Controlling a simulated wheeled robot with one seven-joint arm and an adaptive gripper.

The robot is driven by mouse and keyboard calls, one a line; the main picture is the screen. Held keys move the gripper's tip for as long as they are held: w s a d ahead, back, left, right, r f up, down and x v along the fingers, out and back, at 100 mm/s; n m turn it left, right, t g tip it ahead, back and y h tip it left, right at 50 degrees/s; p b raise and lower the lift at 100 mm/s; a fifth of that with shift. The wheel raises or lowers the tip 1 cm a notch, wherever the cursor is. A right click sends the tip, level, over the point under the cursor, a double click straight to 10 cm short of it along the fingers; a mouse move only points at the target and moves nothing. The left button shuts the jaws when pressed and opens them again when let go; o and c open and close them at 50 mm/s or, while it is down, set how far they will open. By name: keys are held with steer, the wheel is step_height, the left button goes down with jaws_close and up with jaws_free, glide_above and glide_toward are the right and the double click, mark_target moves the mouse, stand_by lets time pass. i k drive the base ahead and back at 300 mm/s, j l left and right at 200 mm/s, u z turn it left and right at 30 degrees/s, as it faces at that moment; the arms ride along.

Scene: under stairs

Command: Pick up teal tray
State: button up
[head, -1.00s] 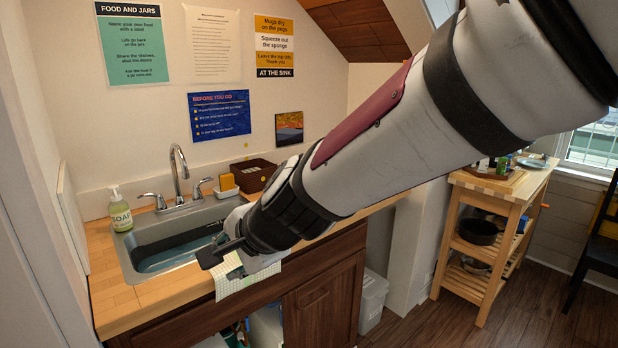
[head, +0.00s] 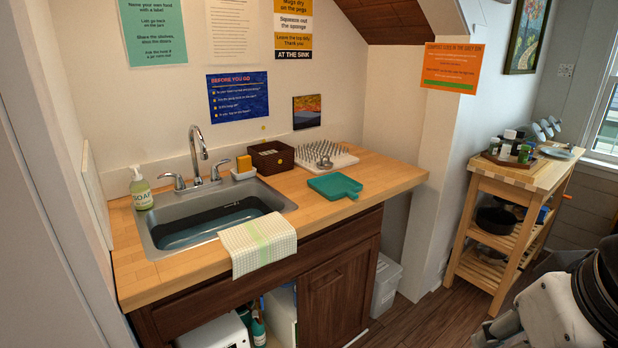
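The teal tray (head: 335,186) lies flat on the wooden counter, right of the sink, with a short handle-like tab toward the right. It is fully visible and nothing rests on it. Part of my arm shows at the lower right edge of the head view, well away from the tray. My gripper's fingers cannot be seen.
A pegged drying board (head: 326,158) stands just behind the tray, and a dark woven basket (head: 272,157) is to its left. A checked towel (head: 258,243) hangs over the counter's front edge by the sink (head: 170,235). A wooden cart (head: 497,182) stands at right.

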mark_target(335, 185)
steer(key=u, duration=1.35)
steer(key=z, duration=1.15)
steer(key=i+l+u, duration=0.2)
steer(key=i+l, duration=0.3)
steer(key=i+l+u, duration=0.15)
steer(key=i+l, duration=0.45)
steer(key=i+l+u, duration=0.2)
steer(key=i+l, duration=0.3)
steer(key=l, duration=0.15)
